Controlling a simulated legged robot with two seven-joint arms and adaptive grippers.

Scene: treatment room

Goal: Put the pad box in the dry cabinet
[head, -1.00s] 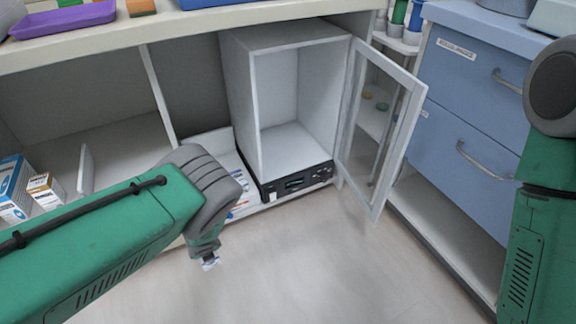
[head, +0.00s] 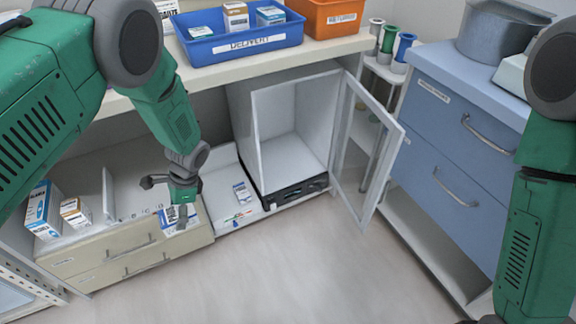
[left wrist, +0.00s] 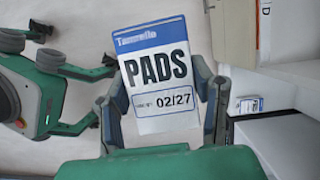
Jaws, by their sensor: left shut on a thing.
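The pad box, white with a blue top band and the print PADS 02/27, is held in my left gripper (left wrist: 160,100), and its broad face (left wrist: 155,70) fills the middle of the left wrist view. In the head view my left gripper (head: 180,197) is shut on the pad box (head: 172,218), in front of the beige drawers and left of the cabinet. The dry cabinet (head: 243,125) is a white box on a black base with a display. Its glazed door (head: 372,150) stands open to the right, and its inside looks empty.
A blue delivery tray (head: 237,42) and an orange returns bin (head: 322,20) stand on the counter above. Two boxes (head: 43,210) (head: 75,213) stand at left. A small box (head: 242,192) lies left of the cabinet. Blue drawers (head: 450,150) stand right of the door. The floor is clear.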

